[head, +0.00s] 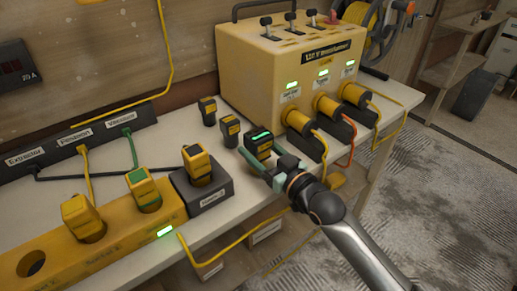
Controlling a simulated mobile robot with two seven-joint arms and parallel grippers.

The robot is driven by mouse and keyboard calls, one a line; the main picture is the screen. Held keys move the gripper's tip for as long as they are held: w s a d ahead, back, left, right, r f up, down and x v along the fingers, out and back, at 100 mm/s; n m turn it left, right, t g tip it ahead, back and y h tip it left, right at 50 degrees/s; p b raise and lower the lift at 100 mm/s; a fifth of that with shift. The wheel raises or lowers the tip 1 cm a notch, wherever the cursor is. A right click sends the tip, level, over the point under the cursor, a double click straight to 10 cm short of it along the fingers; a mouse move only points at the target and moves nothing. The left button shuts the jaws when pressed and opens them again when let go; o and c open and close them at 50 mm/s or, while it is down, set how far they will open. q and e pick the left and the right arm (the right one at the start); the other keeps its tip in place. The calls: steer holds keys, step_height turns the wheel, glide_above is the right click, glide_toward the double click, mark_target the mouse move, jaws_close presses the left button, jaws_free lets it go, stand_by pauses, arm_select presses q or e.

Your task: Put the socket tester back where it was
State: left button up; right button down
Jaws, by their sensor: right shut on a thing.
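A small black-and-yellow device with a lit green strip (260,138), seemingly the socket tester, is on or just above the white bench. My right gripper (257,150) is shut on it from the front right. Its contact with the bench is hard to tell. Two similar unlit black-and-yellow devices, (229,126) and (207,109), stand behind it to the left. A yellow socket strip (110,247) at the front left has an open round socket and two yellow plugs in it. My left gripper is not in view.
A yellow transformer box (250,80) with three yellow plugs and cables stands behind. A dark socket box (205,190) holds another yellow-and-black device. A black labelled strip (75,140) lies along the wall. The bench's front edge is close to my right arm.

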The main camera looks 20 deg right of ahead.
jaws_free()
steer(key=shift+r, duration=0.1)
steer(key=v, duration=1.2)
steer(key=s+a+f+g+h, duration=0.1)
steer(key=s+f, duration=0.3)
steer(key=f, duration=0.5)
steer(key=s+a+f+m+g+h, duration=0.1)
steer(key=s+f+g, duration=0.3)
steer(key=f, duration=0.5)
steer(key=s+a+f+g+h, duration=0.1)
steer(key=s+a+f+g, duration=0.2)
steer(key=f, duration=0.6)
steer(key=shift+s+a+f, duration=0.2)
steer(key=shift+s+a, duration=0.15)
steer(key=shift+s, duration=0.7)
